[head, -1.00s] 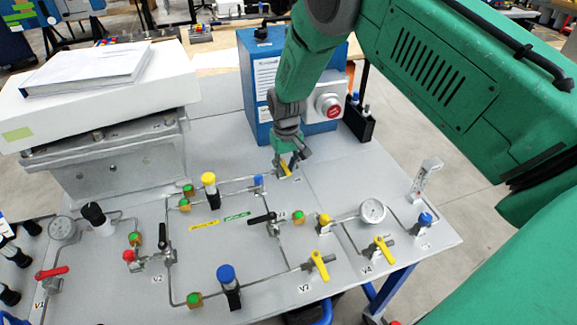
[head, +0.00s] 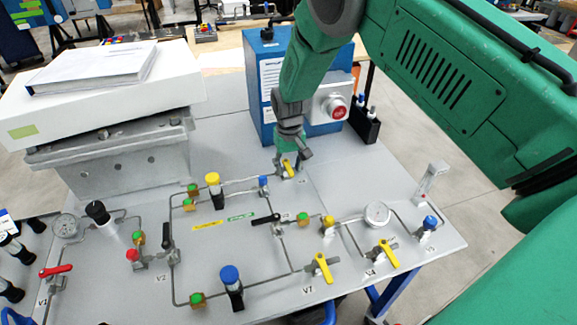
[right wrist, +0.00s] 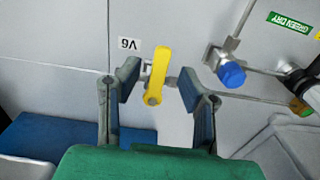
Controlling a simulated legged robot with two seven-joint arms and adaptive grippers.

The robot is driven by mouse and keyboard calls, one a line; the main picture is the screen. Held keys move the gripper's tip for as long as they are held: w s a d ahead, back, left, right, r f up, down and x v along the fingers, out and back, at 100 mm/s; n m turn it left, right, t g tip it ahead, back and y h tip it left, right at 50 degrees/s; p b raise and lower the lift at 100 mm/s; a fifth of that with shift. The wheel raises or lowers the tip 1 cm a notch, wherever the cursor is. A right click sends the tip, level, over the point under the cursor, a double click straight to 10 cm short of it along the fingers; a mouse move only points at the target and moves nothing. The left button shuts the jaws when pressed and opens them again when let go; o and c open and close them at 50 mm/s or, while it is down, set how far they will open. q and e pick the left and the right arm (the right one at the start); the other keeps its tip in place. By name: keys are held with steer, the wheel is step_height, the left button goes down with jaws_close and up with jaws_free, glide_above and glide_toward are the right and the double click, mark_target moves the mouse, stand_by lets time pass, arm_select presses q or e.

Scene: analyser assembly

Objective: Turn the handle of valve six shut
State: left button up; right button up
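The yellow handle of valve six (right wrist: 157,75) stands between the two fingers of my right gripper (right wrist: 158,84) in the right wrist view. The V6 label (right wrist: 130,43) shows upside down beside it. The fingers are spread, with a visible gap on each side of the handle. In the head view the right gripper (head: 292,154) points down over the same yellow handle (head: 288,168), at the back of the panel in front of the blue box. The valve body is partly hidden by the handle and gripper. My left gripper is not in view.
The blue box with a red button (head: 338,107) stands just behind the gripper. A blue-capped fitting (right wrist: 231,74) sits close by in the wrist view.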

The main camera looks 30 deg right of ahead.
mark_target(289, 169)
steer(key=shift+s, duration=0.1)
step_height(289, 169, up, 12)
stand_by(0.5)
steer(key=shift+f, duration=0.1)
